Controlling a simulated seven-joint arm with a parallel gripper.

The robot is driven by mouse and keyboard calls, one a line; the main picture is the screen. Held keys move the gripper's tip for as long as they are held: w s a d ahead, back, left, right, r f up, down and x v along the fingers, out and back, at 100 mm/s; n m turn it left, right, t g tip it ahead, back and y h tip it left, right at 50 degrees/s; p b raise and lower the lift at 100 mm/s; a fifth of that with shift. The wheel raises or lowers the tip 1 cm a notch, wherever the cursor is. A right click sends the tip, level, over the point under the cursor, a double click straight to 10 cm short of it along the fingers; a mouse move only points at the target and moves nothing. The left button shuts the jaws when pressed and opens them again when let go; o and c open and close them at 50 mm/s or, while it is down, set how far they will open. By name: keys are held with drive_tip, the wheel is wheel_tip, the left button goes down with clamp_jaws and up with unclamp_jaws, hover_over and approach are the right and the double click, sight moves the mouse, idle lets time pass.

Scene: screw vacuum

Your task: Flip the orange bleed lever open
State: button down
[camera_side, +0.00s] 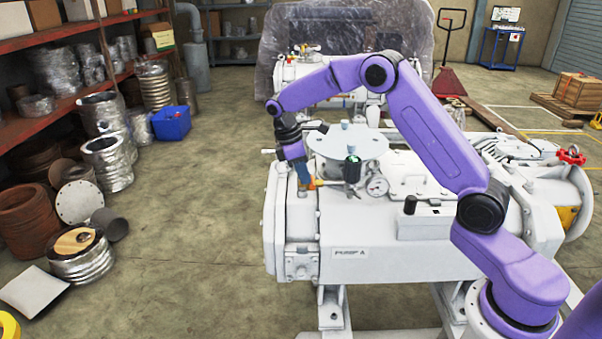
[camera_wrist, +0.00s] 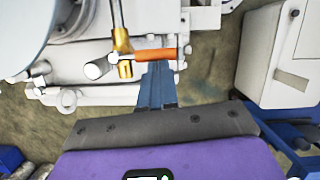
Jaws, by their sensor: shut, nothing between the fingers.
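The orange bleed lever (camera_wrist: 157,54) lies roughly level in the wrist view, reaching right from a brass valve fitting (camera_wrist: 122,44). In the side view the lever (camera_side: 319,183) shows as a small orange bit at the left end of the white pump. My gripper (camera_wrist: 158,68) has blue fingers that are shut and empty. In the wrist view its tips are at the near edge of the lever, close to its middle. I cannot tell whether they touch it.
The white screw pump (camera_side: 400,255) fills the middle, with a round flange (camera_side: 345,140), a dark green-topped part (camera_side: 352,168) and a gauge (camera_side: 377,186) close by the lever. Shelves and pipe parts stand at the left. The floor between is clear.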

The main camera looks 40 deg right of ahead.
drive_tip(key=shift+d, duration=0.1)
drive_tip(key=s+n, duration=0.1)
drive_tip(key=n, duration=0.1)
drive_tip(key=d+n, duration=0.1)
drive_tip(key=shift+s+n+t+h, duration=0.3)
drive_tip(key=shift+s+n+t, duration=0.1)
drive_tip(key=shift+s+d+n+t, duration=0.4)
drive_tip(key=shift+d+n, duration=0.55)
drive_tip(key=shift+n, duration=0.5)
drive_tip(key=shift+s+d+n+t, duration=0.2)
drive_tip(key=shift+d+n+t, duration=0.25)
drive_tip(key=shift+d+n, duration=0.75)
drive_tip(key=shift+s+d+n+t, duration=0.3)
drive_tip(key=shift+d+n+t, duration=0.25)
drive_tip(key=shift+n, duration=1.2)
drive_tip(key=shift+d, duration=0.25)
drive_tip(key=shift+s+a, duration=0.1)
